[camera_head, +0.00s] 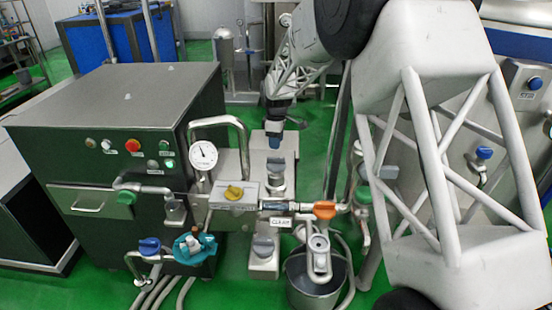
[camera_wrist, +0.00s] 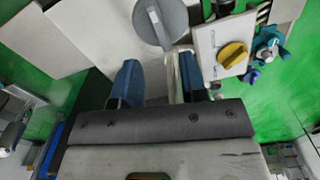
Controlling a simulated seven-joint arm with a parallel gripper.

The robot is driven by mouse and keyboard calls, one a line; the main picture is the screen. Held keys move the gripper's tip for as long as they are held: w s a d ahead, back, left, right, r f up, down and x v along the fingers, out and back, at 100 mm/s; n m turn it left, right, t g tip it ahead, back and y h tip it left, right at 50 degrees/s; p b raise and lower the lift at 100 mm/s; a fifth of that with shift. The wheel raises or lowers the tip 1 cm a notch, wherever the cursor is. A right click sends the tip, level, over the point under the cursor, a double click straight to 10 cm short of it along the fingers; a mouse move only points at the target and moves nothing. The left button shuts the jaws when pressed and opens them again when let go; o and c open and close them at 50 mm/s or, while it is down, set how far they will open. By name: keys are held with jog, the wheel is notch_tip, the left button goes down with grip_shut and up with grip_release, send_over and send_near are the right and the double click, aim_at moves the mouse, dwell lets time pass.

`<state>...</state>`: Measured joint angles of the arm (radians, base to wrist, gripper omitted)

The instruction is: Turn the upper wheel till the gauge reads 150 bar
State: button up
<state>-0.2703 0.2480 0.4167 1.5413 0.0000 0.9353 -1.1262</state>
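The upper wheel (camera_head: 276,163) is a grey round handwheel on a pale post in the middle of the head view. A grey wheel with a raised bar, apparently the same one, shows at the top of the wrist view (camera_wrist: 160,20). My gripper (camera_head: 274,140) is just above the upper wheel, pointing down. In the wrist view my gripper (camera_wrist: 157,72) has its two blue fingers spread apart with nothing between them; the wheel lies beyond the fingertips. The round white gauge (camera_head: 203,154) is left of the wheel. Its needle shows, but its numbers are too small to read.
A second grey wheel (camera_head: 263,245) sits lower on the front. A yellow knob (camera_head: 233,192), a teal valve (camera_head: 195,247) and an orange handle (camera_head: 324,210) are close by. A dark cabinet (camera_head: 110,150) stands left, a metal bucket (camera_head: 316,285) below right.

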aim_at(276, 163)
jog(key=shift+n, duration=1)
jog(key=shift+f, duration=0.15)
jog(key=shift+f, duration=3.75)
grip_shut()
